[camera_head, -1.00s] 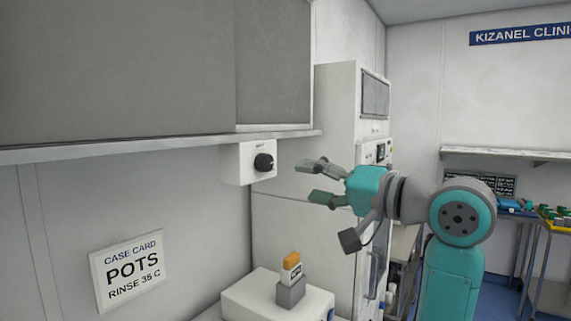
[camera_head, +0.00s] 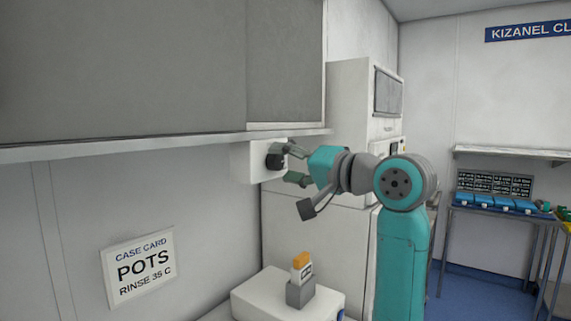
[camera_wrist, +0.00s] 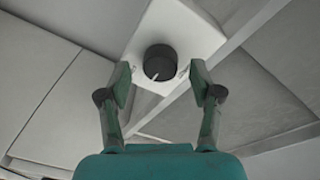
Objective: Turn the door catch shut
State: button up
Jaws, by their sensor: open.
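The door catch is a round black knob (camera_head: 275,157) on a small white box (camera_head: 246,162) under the shelf edge. In the wrist view the knob (camera_wrist: 159,62) shows a white pointer line toward its lower left. My gripper (camera_head: 291,165) is open, with its green fingers close to the front of the box. In the wrist view the two fingertips (camera_wrist: 159,77) stand on either side of the knob, slightly below its centre, with a gap on each side. The upper finger partly overlaps the knob in the head view.
A shelf (camera_head: 165,146) runs just above the box, below grey panels. A tall white cabinet (camera_head: 350,95) stands behind my arm. Below, an orange-capped item sits in a grey holder (camera_head: 300,292) on a white unit (camera_head: 262,300). A case card sign (camera_head: 140,267) hangs at lower left.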

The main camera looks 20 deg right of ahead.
jog(key=shift+w+a, duration=0.15)
jog(key=shift+w, duration=0.1)
jog(key=c, duration=1.1)
jog(key=shift+c, duration=0.2)
